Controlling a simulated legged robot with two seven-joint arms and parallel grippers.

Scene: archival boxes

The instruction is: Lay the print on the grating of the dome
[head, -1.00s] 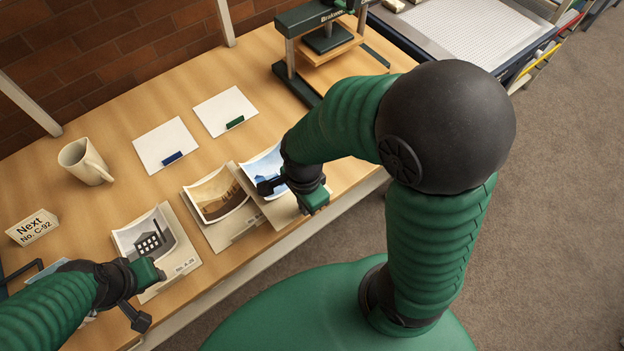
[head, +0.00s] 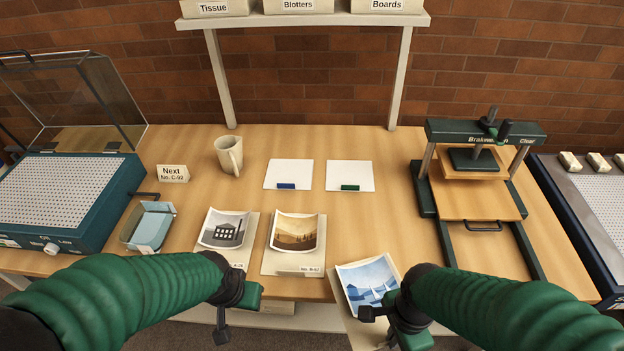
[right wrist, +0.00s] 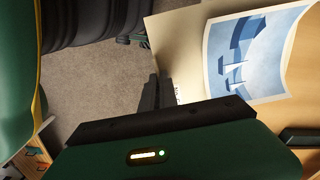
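The blue print (head: 368,283) with a boat scene lies curled on a pale board (head: 345,312), turned askew, whose lower part sticks out past the table's front edge. In the right wrist view the print (right wrist: 255,55) fills the upper right. My right gripper (head: 372,313) is at the board's near edge; its fingers look closed on the board beside its label, which is partly hidden. The dome (head: 122,205) stands at the left, its clear lid (head: 85,95) raised and its white grating (head: 60,195) bare. My left gripper (head: 228,318) hangs at the front edge; its opening is unclear.
Two other prints, grey (head: 224,230) and sepia (head: 296,233), lie on boards between. A small blue tray (head: 150,228), a "Next No. C-92" sign (head: 173,173) and a mug (head: 229,154) stand near the dome. A press (head: 480,205) stands right.

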